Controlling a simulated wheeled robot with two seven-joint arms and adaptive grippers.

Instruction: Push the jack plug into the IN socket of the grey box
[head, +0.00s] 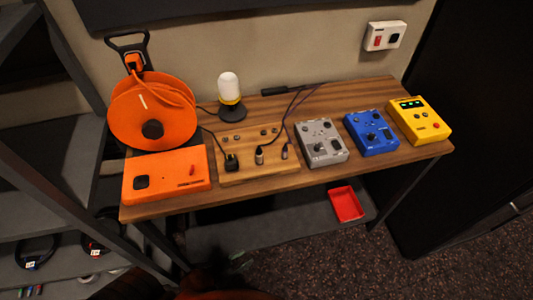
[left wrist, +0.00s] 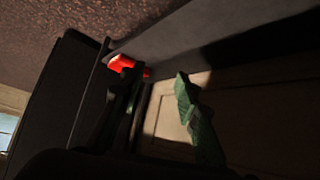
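The grey box (head: 314,130) stands on the table, right of a wooden block (head: 268,171). Its IN socket is too small to make out. Several plugs stand in the block: a black one (head: 231,163), a grey-tipped one (head: 259,157) and a slimmer one (head: 284,152). Which one is the jack plug I cannot tell for sure. My left gripper (left wrist: 155,73) shows two green fingers spread apart with nothing between them. In the head view it is only a dark shape at the bottom edge, low in front of the table and away from the plugs. My right gripper is not seen.
A blue box (head: 368,128) and a yellow box (head: 416,126) stand right of the grey one. An orange reel (head: 128,112), an orange box (head: 150,173) and a lamp (head: 230,90) are at the left. A red tray (head: 346,204) lies below the table.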

